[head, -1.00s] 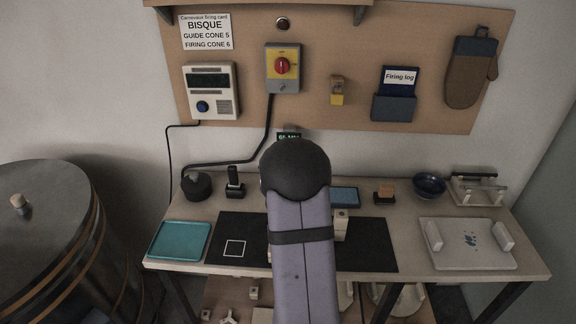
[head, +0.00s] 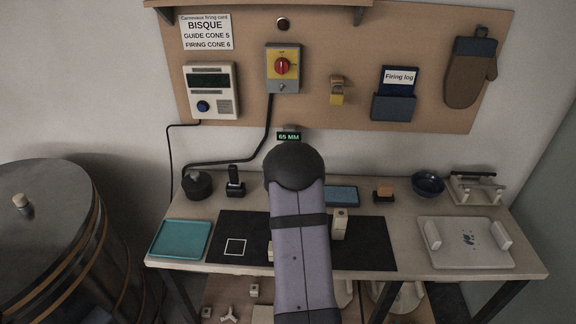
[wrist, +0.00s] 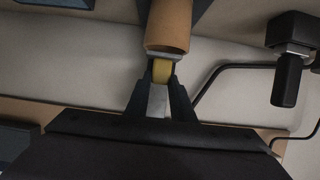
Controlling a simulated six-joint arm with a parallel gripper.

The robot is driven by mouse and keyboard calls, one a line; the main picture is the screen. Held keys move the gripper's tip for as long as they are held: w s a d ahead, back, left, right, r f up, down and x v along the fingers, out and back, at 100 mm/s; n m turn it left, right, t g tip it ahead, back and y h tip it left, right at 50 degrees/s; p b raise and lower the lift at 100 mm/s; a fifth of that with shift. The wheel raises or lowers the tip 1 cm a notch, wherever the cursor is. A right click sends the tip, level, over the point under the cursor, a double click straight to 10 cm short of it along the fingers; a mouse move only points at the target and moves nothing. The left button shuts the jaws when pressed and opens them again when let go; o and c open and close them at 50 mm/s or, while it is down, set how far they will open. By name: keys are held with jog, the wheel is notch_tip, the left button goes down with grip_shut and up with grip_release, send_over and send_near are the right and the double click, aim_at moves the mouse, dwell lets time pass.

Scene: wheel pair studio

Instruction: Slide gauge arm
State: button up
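A small dark display reading "65 MM" in green (head: 289,136) shows just above my arm's dark round joint in the head view. My gripper is hidden behind my arm there. In the wrist view my gripper's dark fingers (wrist: 161,86) stand close on both sides of a small yellow piece (wrist: 162,70) and appear to touch it. A tan cylinder (wrist: 169,25) with a grey edge meets the yellow piece. I cannot make out the rest of the gauge or its arm.
A black upright tool (head: 235,182) stands left of my arm; it also shows in the wrist view (wrist: 288,75). A dark mat (head: 370,245) with a pale block (head: 340,224), a teal tray (head: 180,239) and a white tray (head: 468,258) lie along the front.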

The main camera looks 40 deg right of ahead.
grip_shut()
jog(key=shift+r+p, duration=0.75)
jog(key=shift+r, duration=1)
jog(key=o, duration=0.7)
grip_release()
jog(key=shift+f, duration=0.1)
jog(key=shift+o, duration=0.2)
jog(key=b+v, duration=0.1)
jog(key=v, duration=0.6)
jog(key=shift+b, duration=0.4)
jog(key=shift+s+a, duration=0.1)
